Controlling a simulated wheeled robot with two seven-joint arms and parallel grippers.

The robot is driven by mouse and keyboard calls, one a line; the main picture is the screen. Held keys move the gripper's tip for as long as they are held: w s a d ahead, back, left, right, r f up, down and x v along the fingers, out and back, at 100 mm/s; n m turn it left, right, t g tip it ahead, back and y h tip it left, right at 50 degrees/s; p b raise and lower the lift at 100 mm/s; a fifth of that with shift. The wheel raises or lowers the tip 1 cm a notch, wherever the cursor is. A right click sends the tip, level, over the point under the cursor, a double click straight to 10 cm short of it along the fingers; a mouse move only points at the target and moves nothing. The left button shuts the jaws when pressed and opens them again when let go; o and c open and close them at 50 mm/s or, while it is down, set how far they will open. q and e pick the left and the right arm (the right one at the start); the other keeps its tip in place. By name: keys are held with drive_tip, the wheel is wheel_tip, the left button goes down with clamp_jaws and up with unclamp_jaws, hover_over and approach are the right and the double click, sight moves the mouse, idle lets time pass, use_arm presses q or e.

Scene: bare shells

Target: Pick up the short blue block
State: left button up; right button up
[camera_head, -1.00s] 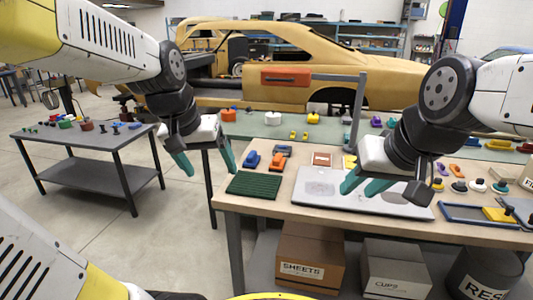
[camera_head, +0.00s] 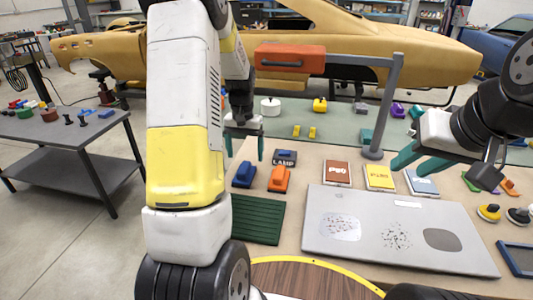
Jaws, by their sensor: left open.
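A blue block (camera_head: 244,174) with a raised top lies on the light wooden table, beside a similar orange block (camera_head: 279,178). A smaller blue piece (camera_head: 285,153) lies on a dark card marked LAMP, just behind them. I cannot tell for certain which is the short blue block. My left gripper (camera_head: 244,148) points down with its teal fingers apart and empty, above the table just behind and left of the LAMP card. My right gripper (camera_head: 407,168) has its teal fingers apart with nothing between them, above the right part of the table near a blue-and-white card (camera_head: 421,183).
A grey panel (camera_head: 390,235) and a dark green ribbed mat (camera_head: 257,219) lie at the front. An orange box (camera_head: 290,58) on a grey post (camera_head: 382,105) overhangs the rear. My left arm covers the table's left part. Several small parts lie around.

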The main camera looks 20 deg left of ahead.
sight(244, 167)
use_arm(q)
drive_tip(key=shift+w+f, duration=0.35)
drive_tip(key=shift+w+a+f, duration=0.1)
drive_tip(key=shift+f, duration=0.25)
drive_tip(key=f, duration=0.7)
drive_tip(key=shift+s+a, duration=0.2)
drive_tip(key=shift+a, duration=0.15)
drive_tip(key=shift+r, duration=0.1)
drive_tip(key=c, duration=1.6)
